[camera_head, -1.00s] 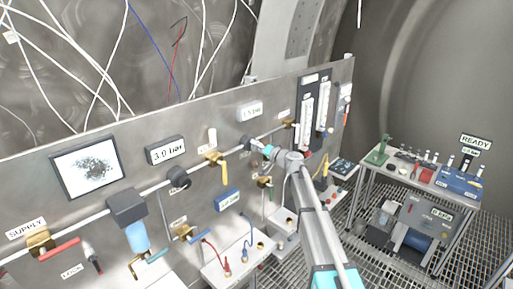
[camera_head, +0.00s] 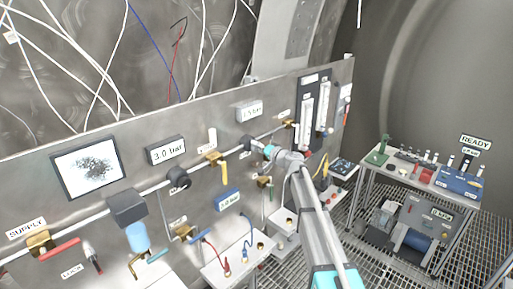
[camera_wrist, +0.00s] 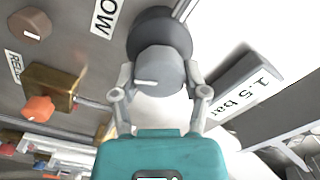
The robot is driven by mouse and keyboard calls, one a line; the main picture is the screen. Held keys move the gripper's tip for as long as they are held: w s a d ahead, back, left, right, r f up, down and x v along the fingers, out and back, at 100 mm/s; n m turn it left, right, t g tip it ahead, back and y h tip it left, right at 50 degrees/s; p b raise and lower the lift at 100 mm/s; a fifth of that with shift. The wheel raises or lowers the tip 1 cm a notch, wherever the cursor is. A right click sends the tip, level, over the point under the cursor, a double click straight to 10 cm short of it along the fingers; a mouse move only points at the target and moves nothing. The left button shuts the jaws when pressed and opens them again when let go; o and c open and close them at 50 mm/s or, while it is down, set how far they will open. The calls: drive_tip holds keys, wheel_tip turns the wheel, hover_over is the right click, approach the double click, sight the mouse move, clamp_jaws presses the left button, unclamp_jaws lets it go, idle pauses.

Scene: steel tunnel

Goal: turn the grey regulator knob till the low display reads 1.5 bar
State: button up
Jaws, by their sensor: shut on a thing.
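The grey regulator knob (camera_wrist: 158,68) sits on a dark round body in the wrist view, with a pale pointer line on its face. My gripper (camera_wrist: 160,82) is shut on it, one finger on each side. In the head view my gripper (camera_head: 265,150) reaches the panel at the knob's dark regulator body (camera_head: 247,143). The low display (camera_head: 249,110) is above it and reads 1.5 bar; it also shows tilted in the wrist view (camera_wrist: 250,92). A label ending in "OW" (camera_wrist: 106,14) is beside the knob.
Another display (camera_head: 166,150) on the panel reads 3.0 bar. A brass valve with an orange knob (camera_wrist: 40,107) is close to my gripper. A yellow-handled valve (camera_head: 217,160) is left of it. Flowmeters (camera_head: 314,105) are at right, and a bench (camera_head: 425,180) stands further right.

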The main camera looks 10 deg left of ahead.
drive_tip(key=o, duration=1.1)
drive_tip(key=shift+o, duration=0.2)
drive_tip(key=v, duration=1.2)
